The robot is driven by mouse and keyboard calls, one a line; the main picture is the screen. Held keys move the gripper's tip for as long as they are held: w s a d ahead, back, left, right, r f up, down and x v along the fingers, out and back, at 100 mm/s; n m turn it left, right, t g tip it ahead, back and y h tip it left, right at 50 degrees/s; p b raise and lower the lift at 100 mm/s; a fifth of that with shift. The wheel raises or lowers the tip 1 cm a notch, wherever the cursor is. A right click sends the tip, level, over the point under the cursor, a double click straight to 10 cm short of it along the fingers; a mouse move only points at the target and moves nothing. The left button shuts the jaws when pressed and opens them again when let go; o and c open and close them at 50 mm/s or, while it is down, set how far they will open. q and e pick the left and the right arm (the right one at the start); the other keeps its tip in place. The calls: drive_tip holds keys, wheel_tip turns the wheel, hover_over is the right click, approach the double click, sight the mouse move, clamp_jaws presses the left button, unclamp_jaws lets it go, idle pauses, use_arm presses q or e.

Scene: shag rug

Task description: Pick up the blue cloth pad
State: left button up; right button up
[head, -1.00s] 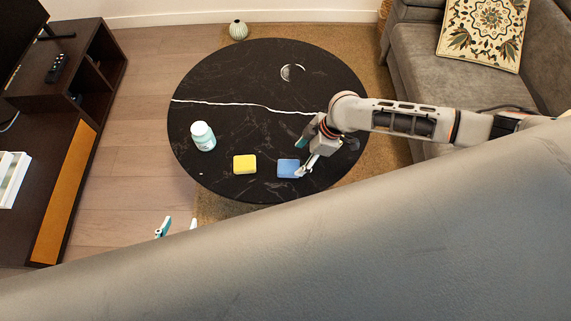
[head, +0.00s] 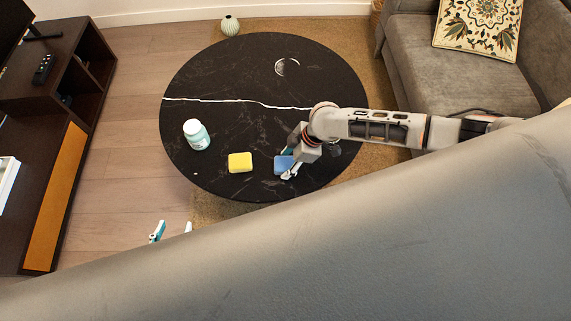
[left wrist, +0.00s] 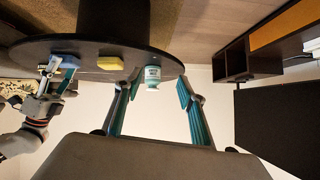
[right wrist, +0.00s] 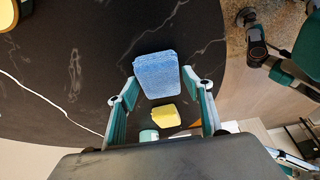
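The blue cloth pad (head: 283,164) lies on the near side of the round black table (head: 215,95). My right gripper (head: 291,166) is low over the pad and covers part of it in the head view. In the right wrist view the pad (right wrist: 157,73) shows between and just beyond the tips of my right gripper (right wrist: 162,90), which is open. I cannot tell whether a finger touches the pad. My left gripper (head: 172,230) is open and empty, off the table's near left side, partly hidden by a large grey surface. The left wrist view shows its fingers (left wrist: 156,88) spread.
A yellow pad (head: 240,162) lies just left of the blue one. A white and teal bottle (head: 196,135) stands farther left on the table. A dark TV stand (head: 55,150) is at left and a grey sofa (head: 430,75) at right. The table's middle is mostly clear.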

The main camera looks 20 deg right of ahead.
sight(288, 163)
drive_tip(key=c, duration=0.6)
use_arm(q)
drive_tip(key=shift+s+f, duration=0.15)
drive_tip(key=shift+s, duration=0.05)
use_arm(e)
drive_tip(key=shift+r, duration=0.5)
use_arm(q)
drive_tip(key=r+p, duration=0.1)
drive_tip(key=p, duration=0.1)
drive_tip(key=r+p, duration=0.1)
drive_tip(key=d+r+p, duration=0.1)
drive_tip(key=r+p, duration=0.1)
drive_tip(key=shift+s+d+p, duration=0.1)
drive_tip(key=shift+s+p, duration=0.2)
drive_tip(key=shift+p, duration=0.05)
use_arm(e)
wheel_tip(288, 163, up, 19)
drive_tip(key=shift+r, duration=0.1)
use_arm(q)
drive_tip(key=shift+w+r, duration=0.1)
drive_tip(key=shift+r, duration=0.05)
use_arm(e)
drive_tip(key=shift+o, duration=0.7)
